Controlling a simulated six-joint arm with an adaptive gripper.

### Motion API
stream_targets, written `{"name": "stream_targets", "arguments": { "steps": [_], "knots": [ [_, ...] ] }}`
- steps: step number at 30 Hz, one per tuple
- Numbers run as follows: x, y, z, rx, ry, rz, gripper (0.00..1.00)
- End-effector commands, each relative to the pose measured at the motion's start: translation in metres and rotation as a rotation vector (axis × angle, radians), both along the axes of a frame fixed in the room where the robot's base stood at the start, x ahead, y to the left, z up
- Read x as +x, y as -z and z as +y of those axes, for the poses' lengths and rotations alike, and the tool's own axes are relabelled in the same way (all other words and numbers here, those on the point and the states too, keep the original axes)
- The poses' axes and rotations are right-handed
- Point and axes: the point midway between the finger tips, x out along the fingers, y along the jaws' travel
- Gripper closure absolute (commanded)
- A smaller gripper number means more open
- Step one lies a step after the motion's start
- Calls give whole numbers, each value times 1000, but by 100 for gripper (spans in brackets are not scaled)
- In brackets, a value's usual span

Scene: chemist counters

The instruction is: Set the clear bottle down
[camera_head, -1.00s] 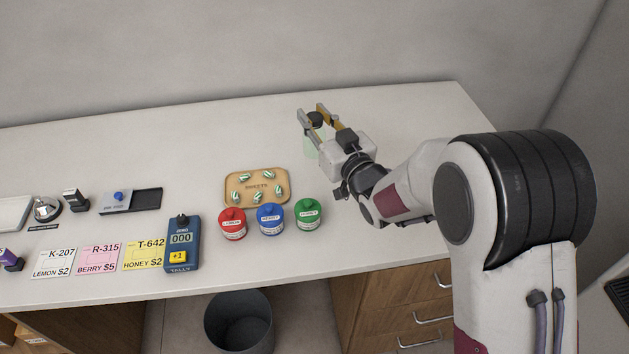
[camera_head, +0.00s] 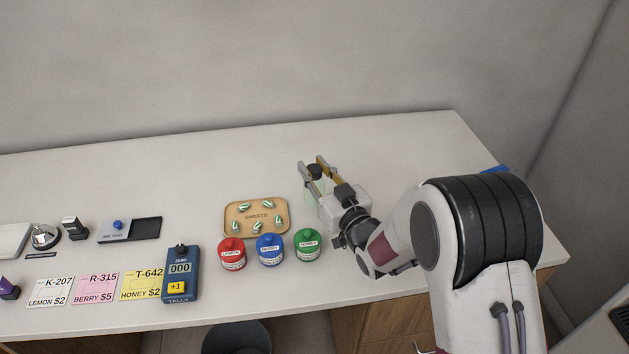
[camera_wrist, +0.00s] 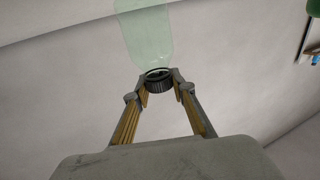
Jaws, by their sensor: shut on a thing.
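The clear bottle, pale green with a dark cap, is in my gripper (camera_head: 316,170). In the head view its cap (camera_head: 315,171) shows between the two fingers, with a little of the pale body below. In the wrist view the bottle's see-through body (camera_wrist: 145,35) stretches away from the fingers. There the dark ribbed cap (camera_wrist: 158,80) sits between the fingertips of my gripper (camera_wrist: 159,88), which is shut on it. The bottle is at the back right of the counter. I cannot tell whether its base touches the counter, as the hand hides it.
A wooden sweets tray (camera_head: 256,204) lies left of my gripper. Red (camera_head: 231,254), blue (camera_head: 270,249) and green (camera_head: 307,246) jars stand in front. A tally counter (camera_head: 180,275) and price cards are further left. The counter (camera_head: 410,145) is bare behind and right of my gripper.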

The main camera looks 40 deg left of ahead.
Motion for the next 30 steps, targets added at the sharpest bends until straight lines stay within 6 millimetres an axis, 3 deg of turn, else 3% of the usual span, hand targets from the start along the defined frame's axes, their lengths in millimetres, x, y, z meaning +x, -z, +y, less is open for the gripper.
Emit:
{"name": "stream_targets", "arguments": {
  "steps": [8,21,30],
  "knots": [
    [0,1,0,0,0,0,93],
    [0,35,0,0,1,1,94],
    [0,37,0,0,0,0,93]
  ]
}}
